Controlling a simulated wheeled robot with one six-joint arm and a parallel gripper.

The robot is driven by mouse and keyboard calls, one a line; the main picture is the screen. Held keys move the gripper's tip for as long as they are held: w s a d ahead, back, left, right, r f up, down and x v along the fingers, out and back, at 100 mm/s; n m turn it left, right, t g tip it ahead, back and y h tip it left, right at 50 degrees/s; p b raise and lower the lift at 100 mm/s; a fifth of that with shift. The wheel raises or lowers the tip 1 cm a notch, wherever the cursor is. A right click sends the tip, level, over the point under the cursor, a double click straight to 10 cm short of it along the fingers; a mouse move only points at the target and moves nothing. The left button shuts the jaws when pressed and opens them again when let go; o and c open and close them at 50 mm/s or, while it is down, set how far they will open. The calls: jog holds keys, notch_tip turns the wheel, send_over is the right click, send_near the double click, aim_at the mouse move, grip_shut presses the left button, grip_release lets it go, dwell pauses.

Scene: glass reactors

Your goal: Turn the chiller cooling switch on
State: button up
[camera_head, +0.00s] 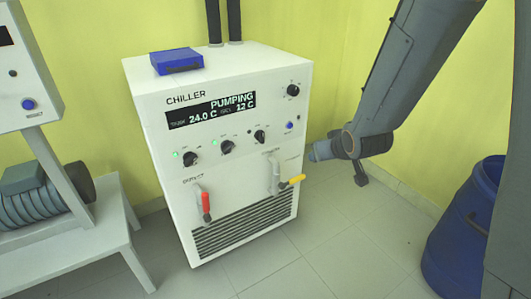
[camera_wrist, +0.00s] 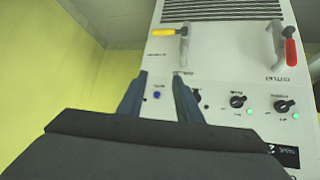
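The white chiller (camera_head: 225,170) stands on the floor against the yellow wall, its display (camera_head: 211,109) reading PUMPING, 24.0 C and 12 C. A row of black knobs runs below it. The left knob (camera_head: 190,158) and middle knob (camera_head: 227,147) have green lights; the right knob (camera_head: 259,136) shows no lit lamp. Its label is too small to read. In the upside-down wrist view, my gripper (camera_wrist: 160,75) is open and empty before the panel. A blue button (camera_wrist: 157,95) shows between its fingers. The right finger mostly hides the right knob. The fingers are unclear in the head view.
Below the knobs, red (camera_head: 206,206) and yellow (camera_head: 292,181) valve handles stick out from the front. Another knob (camera_head: 292,90) sits at upper right. A blue box (camera_head: 177,61) lies on top. A blue barrel (camera_head: 462,235) stands right, a white bench (camera_head: 75,250) left.

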jog(key=w+a+f+n+t+y+b, duration=0.1)
jog(key=w+a+f+t+y+b, duration=0.25)
jog(key=w+a, duration=0.2)
jog(key=n+t+y+b, duration=0.2)
jog(key=n+y+b, duration=0.1)
jog(key=y+b, duration=0.3)
send_near(263, 137)
jog(key=h, duration=0.2)
jog(key=shift+y, duration=0.25)
jog(key=x, duration=0.2)
jog(key=b+x, duration=0.1)
jog(key=x, duration=0.2)
jog(key=b+x, duration=0.1)
jog(key=x, duration=0.2)
jog(key=shift+s+a+r, duration=0.1)
jog(key=shift+a+r, duration=0.2)
jog(key=shift+m, duration=0.3)
grip_shut()
